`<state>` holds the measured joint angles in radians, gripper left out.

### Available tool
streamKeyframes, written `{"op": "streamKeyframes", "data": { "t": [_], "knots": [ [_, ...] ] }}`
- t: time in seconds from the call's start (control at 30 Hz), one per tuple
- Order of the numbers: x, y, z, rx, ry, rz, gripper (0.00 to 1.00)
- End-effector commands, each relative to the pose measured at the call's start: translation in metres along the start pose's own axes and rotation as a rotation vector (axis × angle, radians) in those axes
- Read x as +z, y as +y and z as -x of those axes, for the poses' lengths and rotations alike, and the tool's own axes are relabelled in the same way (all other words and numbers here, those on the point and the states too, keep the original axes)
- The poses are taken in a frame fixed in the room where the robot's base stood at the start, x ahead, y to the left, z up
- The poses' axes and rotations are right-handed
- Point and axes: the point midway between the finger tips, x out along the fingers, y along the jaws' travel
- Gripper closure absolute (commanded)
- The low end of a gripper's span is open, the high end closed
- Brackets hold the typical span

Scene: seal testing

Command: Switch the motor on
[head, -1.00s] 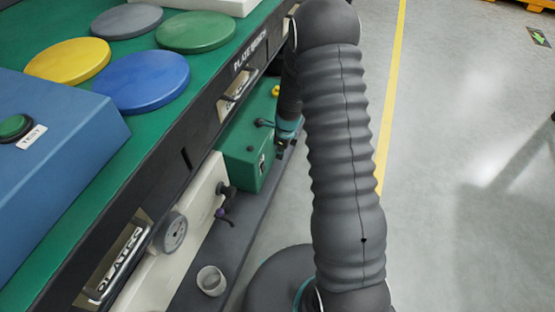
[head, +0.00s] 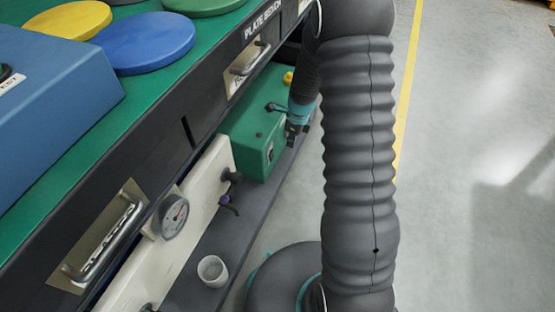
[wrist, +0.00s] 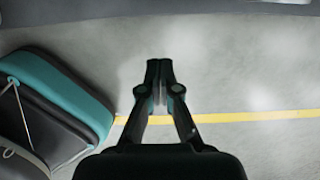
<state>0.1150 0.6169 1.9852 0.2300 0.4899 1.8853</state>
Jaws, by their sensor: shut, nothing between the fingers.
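A green box (head: 252,135), which looks like the motor housing, stands on a dark shelf under the bench. A small switch plate (head: 270,152) shows on its near face. I cannot tell the switch position. My gripper (head: 292,136) hangs just right of the box, close to the switch plate's side; I cannot see any contact. In the wrist view my gripper (wrist: 160,75) is shut, with nothing between the fingertips, over bare floor. The green box is not visible in the wrist view.
The bench edge with drawer handles (head: 250,58) overhangs the box. Open floor (head: 470,170) with a yellow line (head: 408,90) lies to the right.

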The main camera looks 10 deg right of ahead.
Motion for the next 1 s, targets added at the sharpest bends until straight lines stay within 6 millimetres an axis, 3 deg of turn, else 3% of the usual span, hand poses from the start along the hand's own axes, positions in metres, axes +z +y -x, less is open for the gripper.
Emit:
{"op": "streamKeyframes", "data": {
  "t": [0.57, 0.77, 1.0],
  "knots": [
    [0.0, 0.003, -0.005, 0.001, 0.001, 0.004, 1.0],
    [-0.001, 0.003, -0.028, 0.003, 0.002, 0.003, 1.0],
    [-0.002, 0.003, -0.073, 0.003, 0.002, 0.001, 1.0]
  ]
}}
